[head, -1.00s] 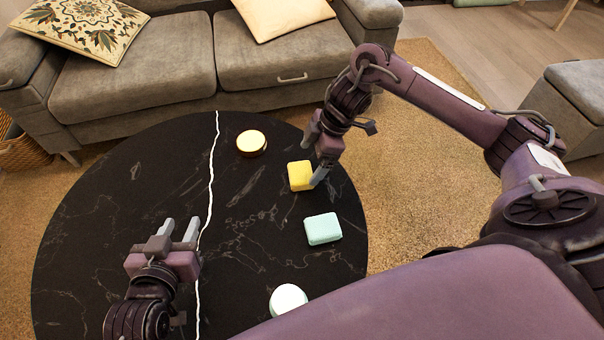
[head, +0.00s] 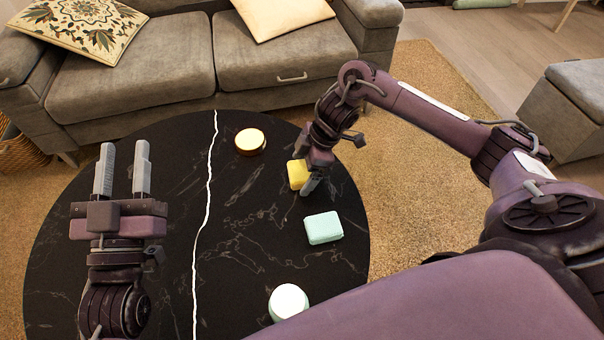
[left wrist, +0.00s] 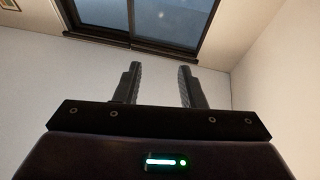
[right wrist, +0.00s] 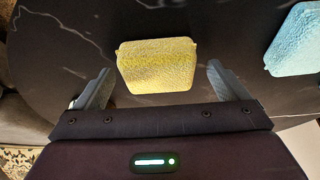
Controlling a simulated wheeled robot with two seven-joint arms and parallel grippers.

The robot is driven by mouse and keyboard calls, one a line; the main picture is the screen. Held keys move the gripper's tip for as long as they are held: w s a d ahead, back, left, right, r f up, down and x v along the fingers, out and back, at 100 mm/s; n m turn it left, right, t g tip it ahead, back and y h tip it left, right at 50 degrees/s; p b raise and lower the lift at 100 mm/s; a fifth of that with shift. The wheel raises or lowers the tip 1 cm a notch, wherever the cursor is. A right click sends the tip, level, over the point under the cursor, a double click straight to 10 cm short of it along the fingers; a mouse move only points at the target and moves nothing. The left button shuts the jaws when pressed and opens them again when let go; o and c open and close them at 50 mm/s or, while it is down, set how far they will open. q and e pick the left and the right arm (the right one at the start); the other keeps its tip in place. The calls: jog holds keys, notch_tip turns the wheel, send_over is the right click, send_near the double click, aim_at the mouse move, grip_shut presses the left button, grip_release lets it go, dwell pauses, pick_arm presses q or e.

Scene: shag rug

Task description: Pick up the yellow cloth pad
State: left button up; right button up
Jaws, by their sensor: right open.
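The yellow cloth pad (head: 297,174) lies on the round black table (head: 130,210), toward its right side, partly hidden by my right gripper (head: 312,185). In the right wrist view the pad (right wrist: 157,65) sits between and just beyond the two fingertips of my right gripper (right wrist: 160,88), which is open and has a gap to the pad on each side. My left gripper (head: 121,170) is raised over the left part of the table, fingers apart and empty. In the left wrist view its fingers (left wrist: 158,85) point up toward a window, with nothing between them.
A mint-green pad (head: 323,228) lies in front of the yellow one; it also shows in the right wrist view (right wrist: 297,40). A grey sofa (head: 200,65) stands behind the table.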

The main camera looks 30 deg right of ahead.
jog(key=shift+c, duration=0.3)
jog(key=c, duration=1)
pick_arm(q)
jog(key=shift+s+r, duration=0.3)
jog(key=shift+s, duration=0.25)
jog(key=shift+w, duration=0.1)
pick_arm(e)
jog(key=shift+r, duration=0.15)
